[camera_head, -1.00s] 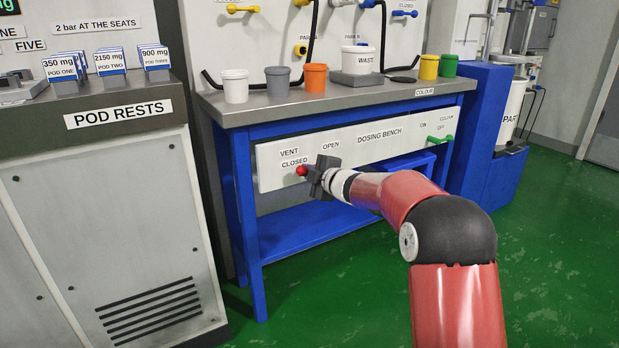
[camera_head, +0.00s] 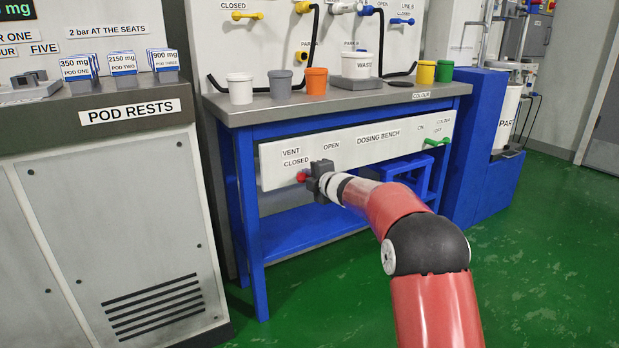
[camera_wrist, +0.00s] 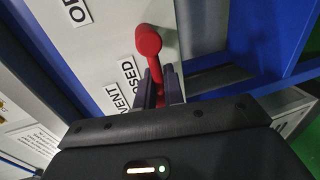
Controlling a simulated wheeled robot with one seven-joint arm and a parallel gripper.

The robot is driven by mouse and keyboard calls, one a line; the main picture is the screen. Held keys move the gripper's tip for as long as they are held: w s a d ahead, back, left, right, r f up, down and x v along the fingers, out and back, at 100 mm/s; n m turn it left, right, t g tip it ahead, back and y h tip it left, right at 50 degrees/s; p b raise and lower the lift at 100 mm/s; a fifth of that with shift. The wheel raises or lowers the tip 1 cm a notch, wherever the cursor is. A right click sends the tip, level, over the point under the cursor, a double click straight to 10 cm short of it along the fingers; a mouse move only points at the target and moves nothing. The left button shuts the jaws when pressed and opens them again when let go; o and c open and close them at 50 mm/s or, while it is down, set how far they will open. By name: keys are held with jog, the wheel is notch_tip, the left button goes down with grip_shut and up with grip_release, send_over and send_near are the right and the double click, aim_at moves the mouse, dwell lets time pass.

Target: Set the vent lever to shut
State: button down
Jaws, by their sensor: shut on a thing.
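The vent lever (camera_head: 302,176) is red and sits on the white front panel of the dosing bench, just below the CLOSED label (camera_head: 296,162). In the wrist view the lever (camera_wrist: 148,42) shows a rounded red end and a short bar running down between my fingers, beside the CLOSED label (camera_wrist: 131,76). My gripper (camera_head: 312,177) is at the lever, and its dark fingers (camera_wrist: 159,88) are shut on the red bar. The fingers hide part of the bar. The OPEN label (camera_head: 331,146) is to the right of the lever in the head view.
A green lever (camera_head: 436,142) is at the panel's right end. Cups and a waste pot (camera_head: 357,65) stand on the grey bench top (camera_head: 235,115). The pod rests cabinet (camera_head: 110,240) stands at left. Green floor is clear at right.

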jog(key=shift+s+a+f, duration=0.15)
jog(key=shift+s+a, duration=0.05)
jog(key=shift+a, duration=0.25)
jog(key=c, duration=1.6)
grip_release()
jog(key=shift+s+d, duration=0.15)
jog(key=shift+d, duration=0.1)
jog(key=v, duration=0.7)
jog(key=shift+s+b, duration=0.2)
jog(key=shift+b, duration=0.15)
